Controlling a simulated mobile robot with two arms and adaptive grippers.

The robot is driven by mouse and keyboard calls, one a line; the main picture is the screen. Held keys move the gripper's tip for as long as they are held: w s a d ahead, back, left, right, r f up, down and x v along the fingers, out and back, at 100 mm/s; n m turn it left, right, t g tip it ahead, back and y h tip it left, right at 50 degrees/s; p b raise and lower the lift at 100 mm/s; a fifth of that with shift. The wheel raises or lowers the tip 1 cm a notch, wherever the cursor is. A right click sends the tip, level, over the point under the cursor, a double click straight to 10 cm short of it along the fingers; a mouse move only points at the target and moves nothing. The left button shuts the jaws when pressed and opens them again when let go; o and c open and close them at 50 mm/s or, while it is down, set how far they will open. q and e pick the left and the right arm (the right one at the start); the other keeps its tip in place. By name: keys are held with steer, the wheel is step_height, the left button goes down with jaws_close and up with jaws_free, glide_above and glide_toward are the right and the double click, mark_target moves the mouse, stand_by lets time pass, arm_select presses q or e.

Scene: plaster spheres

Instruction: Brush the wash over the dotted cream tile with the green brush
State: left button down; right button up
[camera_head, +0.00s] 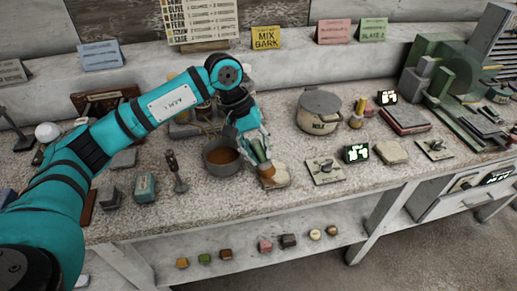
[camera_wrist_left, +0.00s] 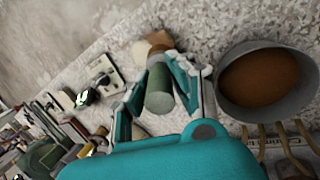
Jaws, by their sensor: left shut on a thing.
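My left gripper (camera_head: 252,143) is shut on the green handle of the brush (camera_head: 258,151), just right of a grey bowl of brown wash (camera_head: 222,157). The brush points down, its brown head over a cream tile (camera_head: 281,181) on the bench. In the left wrist view, the green handle (camera_wrist_left: 158,90) sits between the fingers (camera_wrist_left: 160,66), and the tile (camera_wrist_left: 143,50) shows partly behind the brush head. The brush hides part of the tile; I cannot make out dots or whether the bristles touch it. My right gripper is not in view.
A lidded pot (camera_head: 319,110) stands behind to the right. A switch plate (camera_head: 324,171), a small lit display (camera_head: 357,153) and another pale tile (camera_head: 390,152) lie to the right. A dark upright tool (camera_head: 175,172) stands left of the bowl. The bench's front edge is close to the tile.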

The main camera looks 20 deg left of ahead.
arm_select(q)
steer(key=shift+w, duration=0.1)
steer(key=shift+w+a+b, duration=0.45)
steer(key=shift+w+a, duration=0.1)
steer(key=shift+w, duration=0.2)
steer(key=shift+w+a+b, duration=0.45)
steer(key=shift+w+a, duration=0.05)
steer(key=shift+w, duration=0.25)
steer(key=shift+f, duration=0.1)
steer(key=shift+s, duration=0.1)
steer(key=shift+s+d+b, duration=0.3)
steer(key=shift+s+d, duration=0.25)
steer(key=shift+s, duration=0.2)
steer(key=shift+s+d+b, duration=0.25)
steer(key=shift+s+d, duration=0.25)
steer(key=shift+s, duration=0.25)
steer(key=shift+w+a+b, duration=0.3)
steer(key=shift+w+a, duration=0.25)
steer(key=shift+w, duration=0.25)
steer(key=shift+w+a+b, duration=0.25)
steer(key=shift+w+a, duration=0.25)
steer(key=shift+w, duration=0.3)
